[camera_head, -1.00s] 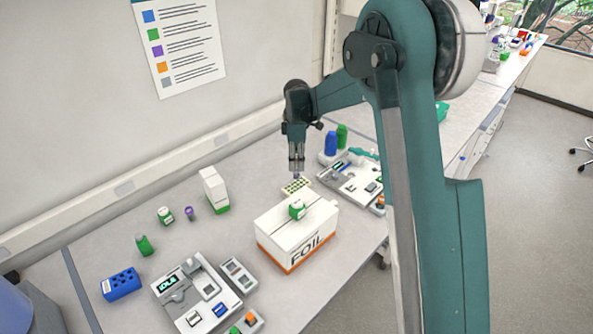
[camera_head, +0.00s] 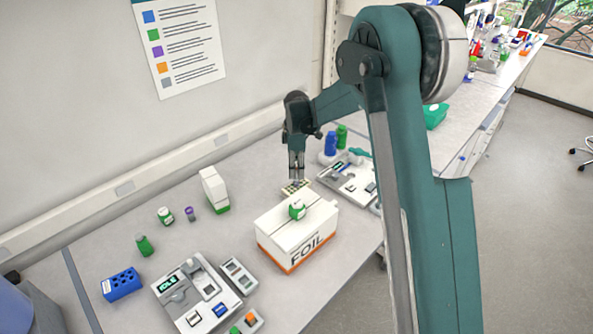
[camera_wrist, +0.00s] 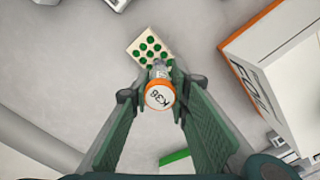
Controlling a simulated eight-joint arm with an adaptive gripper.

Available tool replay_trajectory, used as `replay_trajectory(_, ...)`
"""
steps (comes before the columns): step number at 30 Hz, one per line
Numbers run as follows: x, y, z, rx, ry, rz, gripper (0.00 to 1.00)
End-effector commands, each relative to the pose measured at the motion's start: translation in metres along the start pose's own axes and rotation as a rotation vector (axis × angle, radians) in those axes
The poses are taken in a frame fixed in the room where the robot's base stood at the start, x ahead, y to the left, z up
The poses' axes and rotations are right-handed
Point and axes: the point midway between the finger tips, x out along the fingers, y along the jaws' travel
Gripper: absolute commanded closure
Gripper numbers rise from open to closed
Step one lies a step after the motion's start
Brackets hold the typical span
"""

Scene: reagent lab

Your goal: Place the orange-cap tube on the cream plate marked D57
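The orange-cap tube (camera_wrist: 159,95) is between the fingers of my gripper (camera_wrist: 160,82) in the wrist view. Its white cap top, ringed in orange, carries dark writing like K38. My gripper looks shut on the tube. The cream plate (camera_wrist: 138,49), with several green wells, lies just beyond and below the tube, which overlaps its lower edge in that view. In the head view my gripper (camera_head: 297,178) points down over the cream plate (camera_head: 291,194). I cannot see whether the tube touches the plate, and no D57 mark is readable.
The white FOIL box (camera_head: 292,240) with a green-capped jar (camera_head: 297,209) on it stands close in front of the plate. A device (camera_head: 345,180) is to the right. A white-green carton (camera_head: 212,188) stands to the left, with open table between.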

Motion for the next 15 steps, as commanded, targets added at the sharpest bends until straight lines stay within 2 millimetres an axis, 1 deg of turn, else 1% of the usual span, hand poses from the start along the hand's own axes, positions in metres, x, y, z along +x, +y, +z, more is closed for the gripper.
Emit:
replay_trajectory(8, 0.0041, 0.0000, 0.0000, 0.000, 0.000, 0.000, 0.86)
replay_trajectory(9, 0.0034, 0.0000, 0.0000, 0.000, 0.000, 0.000, 0.77)
replay_trajectory(12, 0.0030, 0.0000, 0.0000, 0.000, 0.000, 0.000, 0.66)
replay_trajectory(15, 0.0029, 0.0000, 0.0000, 0.000, 0.000, 0.000, 0.66)
